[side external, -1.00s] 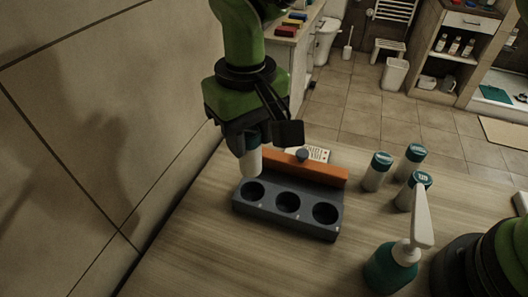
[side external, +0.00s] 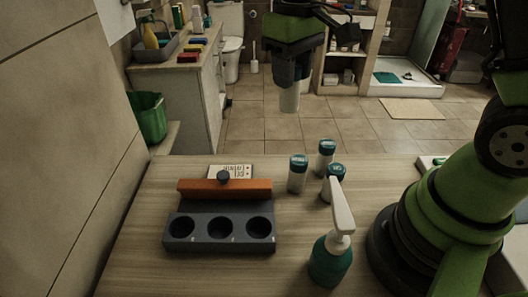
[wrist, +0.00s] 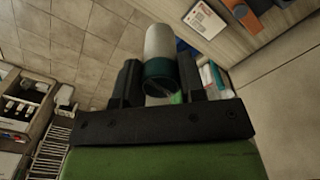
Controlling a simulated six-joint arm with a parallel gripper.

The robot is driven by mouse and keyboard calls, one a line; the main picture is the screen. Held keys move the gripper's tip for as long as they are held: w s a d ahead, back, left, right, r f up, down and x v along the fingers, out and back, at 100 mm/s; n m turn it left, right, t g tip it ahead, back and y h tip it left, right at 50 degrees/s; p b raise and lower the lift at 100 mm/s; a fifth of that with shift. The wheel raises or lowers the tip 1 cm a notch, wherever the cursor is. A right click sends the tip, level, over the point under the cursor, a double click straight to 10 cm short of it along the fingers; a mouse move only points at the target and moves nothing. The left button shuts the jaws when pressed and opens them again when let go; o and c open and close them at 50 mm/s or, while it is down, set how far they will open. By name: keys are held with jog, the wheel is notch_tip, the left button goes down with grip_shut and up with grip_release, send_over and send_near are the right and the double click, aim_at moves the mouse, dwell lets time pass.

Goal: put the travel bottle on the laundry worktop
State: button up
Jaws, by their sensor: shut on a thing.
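My gripper (side external: 289,76) is shut on a travel bottle (side external: 289,100), white with a teal cap, held upright with its white end down. It hangs in the air beyond the far edge of the front wooden table, with tiled floor behind it. In the wrist view the bottle (wrist: 159,42) sits between the fingers of my gripper (wrist: 158,80), which grip around the teal cap. A light-topped counter (side external: 160,76) stands at the back left, apart from the bottle. No readable label tells whether it is the laundry worktop.
The front table holds a dark rack (side external: 218,246) with three empty holes, an orange bar (side external: 245,189), a card (side external: 231,171), three capped bottles (side external: 298,174) and a pump bottle (side external: 331,257). A green bin (side external: 148,117) stands left. The counter bears a grey basin (side external: 152,48) and coloured blocks (side external: 188,57).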

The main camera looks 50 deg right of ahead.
jog(key=shift+s+d, duration=0.15)
jog(key=shift+d, duration=0.05)
jog(key=w+a+f+n, duration=0.1)
jog(key=a+f, duration=0.1)
jog(key=a, duration=1.1)
jog(key=a+f+n, duration=0.1)
jog(key=a+f, duration=0.2)
jog(key=a, duration=0.9)
jog(key=shift+w+a+f, duration=0.35)
notch_tip(320, 180, down, 10)
jog(key=shift+r, duration=0.2)
